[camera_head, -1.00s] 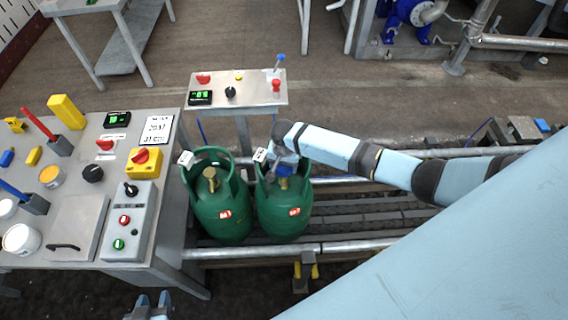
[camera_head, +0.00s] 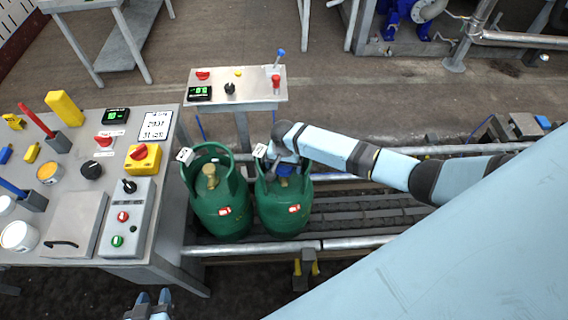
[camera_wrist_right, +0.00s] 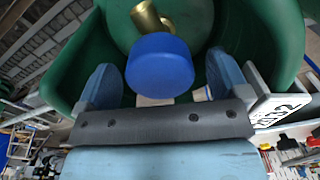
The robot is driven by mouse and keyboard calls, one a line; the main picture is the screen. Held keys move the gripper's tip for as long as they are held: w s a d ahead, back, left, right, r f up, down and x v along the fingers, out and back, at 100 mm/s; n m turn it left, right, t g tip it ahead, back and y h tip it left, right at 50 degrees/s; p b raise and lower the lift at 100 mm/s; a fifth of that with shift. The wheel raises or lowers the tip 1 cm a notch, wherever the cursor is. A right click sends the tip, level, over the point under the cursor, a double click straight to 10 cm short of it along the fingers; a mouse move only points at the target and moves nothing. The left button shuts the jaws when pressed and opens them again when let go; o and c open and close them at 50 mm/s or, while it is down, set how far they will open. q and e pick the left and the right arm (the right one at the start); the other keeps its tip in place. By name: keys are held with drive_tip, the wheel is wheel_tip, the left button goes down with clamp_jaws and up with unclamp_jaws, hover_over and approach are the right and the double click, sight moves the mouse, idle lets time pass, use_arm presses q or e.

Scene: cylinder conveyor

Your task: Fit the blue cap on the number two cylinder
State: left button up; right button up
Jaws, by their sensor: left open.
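Two green cylinders stand side by side on the conveyor, a left one (camera_head: 222,212) and a right one (camera_head: 283,214), each with a brass valve. The right one has a white tag (camera_wrist_right: 282,108) that seems to read 2 in the wrist view. My right gripper (camera_head: 284,158) reaches into that cylinder's collar. The blue cap (camera_wrist_right: 160,66) is between its two fingers, beside the brass valve (camera_wrist_right: 148,18) in the picture; a narrow gap shows at the right finger. Whether the cap touches the valve is hidden. My left gripper (camera_head: 152,303) is open and empty at the bottom edge.
A grey control table (camera_head: 68,210) with buttons, cups and blocks stands left of the cylinders. A small panel table (camera_head: 245,88) stands behind them. Metal rails (camera_head: 350,243) run along the conveyor, which is clear right of the cylinders.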

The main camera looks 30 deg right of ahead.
wheel_tip(320, 180, up, 14)
idle(0.7)
drive_tip(key=shift+f, duration=0.1)
drive_tip(key=s+a+f+n+t+y, duration=0.25)
drive_tip(key=s+a+f+n, duration=0.2)
drive_tip(key=s, duration=0.25)
drive_tip(key=s+a+f+n+t+y, duration=0.1)
drive_tip(key=s+a+f+n+t, duration=0.3)
drive_tip(key=s, duration=0.4)
drive_tip(key=s+d+r+n+t, duration=0.1)
drive_tip(key=s+r+n+t, duration=0.1)
drive_tip(key=s, duration=0.6)
drive_tip(key=shift+d+r+n+t, duration=0.15)
drive_tip(key=shift+r+n+t, duration=0.35)
drive_tip(key=shift+t, duration=0.75)
drive_tip(key=shift+r, duration=0.15)
